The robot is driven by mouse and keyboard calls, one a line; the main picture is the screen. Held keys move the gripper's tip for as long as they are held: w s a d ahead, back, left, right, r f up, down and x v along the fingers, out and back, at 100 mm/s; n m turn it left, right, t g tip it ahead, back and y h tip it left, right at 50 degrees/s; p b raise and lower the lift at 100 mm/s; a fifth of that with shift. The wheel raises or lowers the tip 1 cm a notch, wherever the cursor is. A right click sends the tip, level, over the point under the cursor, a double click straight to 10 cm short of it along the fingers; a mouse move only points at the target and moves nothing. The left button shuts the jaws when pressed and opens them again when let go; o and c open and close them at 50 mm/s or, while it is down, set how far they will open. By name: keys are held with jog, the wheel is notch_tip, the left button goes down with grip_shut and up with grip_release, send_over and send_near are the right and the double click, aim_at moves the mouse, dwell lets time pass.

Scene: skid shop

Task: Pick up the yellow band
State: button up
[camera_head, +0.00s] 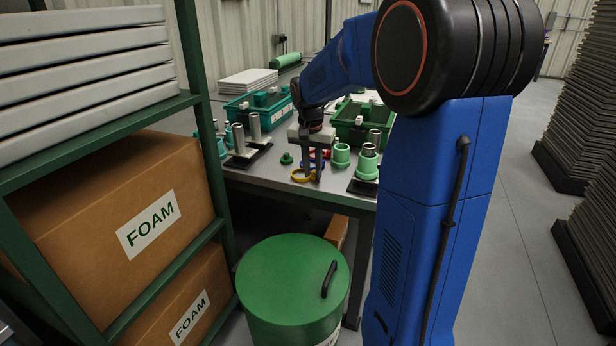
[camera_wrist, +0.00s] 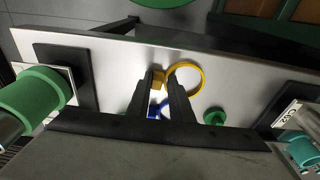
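The yellow band (camera_head: 300,176) is a ring lying near the front edge of the grey bench. In the wrist view the yellow band (camera_wrist: 201,83) shows its round opening and a small yellow block at its left side. My gripper (camera_head: 312,175) points down at it. In the wrist view my gripper (camera_wrist: 162,79) has one finger on each side of the block, and the right finger overlaps the ring's left part. The block nearly fills the gap; whether the fingers press on it cannot be told.
A red part (camera_head: 316,155) and a blue part (camera_wrist: 155,109) lie close by. A green knob (camera_head: 287,158) and green collars (camera_head: 341,155) stand either side. Black plates with metal cylinders flank the spot. Green bins stand behind; a green drum (camera_head: 290,275) stands before the bench.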

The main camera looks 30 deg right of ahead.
grip_shut()
